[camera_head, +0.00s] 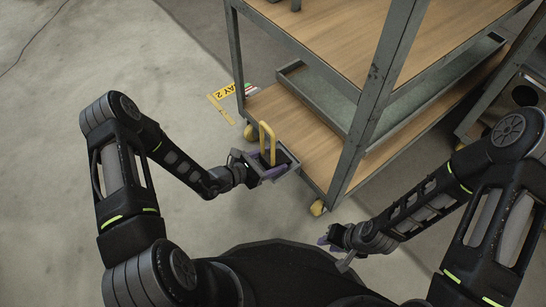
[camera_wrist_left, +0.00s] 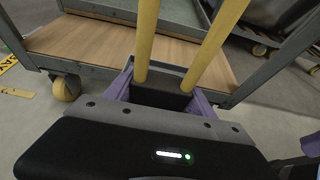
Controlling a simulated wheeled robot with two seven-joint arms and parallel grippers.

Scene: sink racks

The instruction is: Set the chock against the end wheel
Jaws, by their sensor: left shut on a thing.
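The chock, a dark block with a tall yellow loop handle (camera_head: 267,140), is in my left gripper (camera_head: 272,168). In the left wrist view the dark block (camera_wrist_left: 160,94) sits between the purple fingers, which are shut on it. It is held up beside the end of a grey cart, apart from the wheels as far as I can tell. One yellow caster wheel (camera_head: 250,132) is at the cart's left corner; it also shows in the left wrist view (camera_wrist_left: 66,88). Another wheel (camera_head: 318,208) is at the near corner. My right gripper (camera_head: 330,243) is low at the right; its jaw gap is unclear.
The cart has wooden shelves (camera_head: 305,135) and a grey metal post (camera_head: 375,90) near my left gripper. A yellow floor marking (camera_head: 223,92) lies left of the cart. A second rack stands at the far right.

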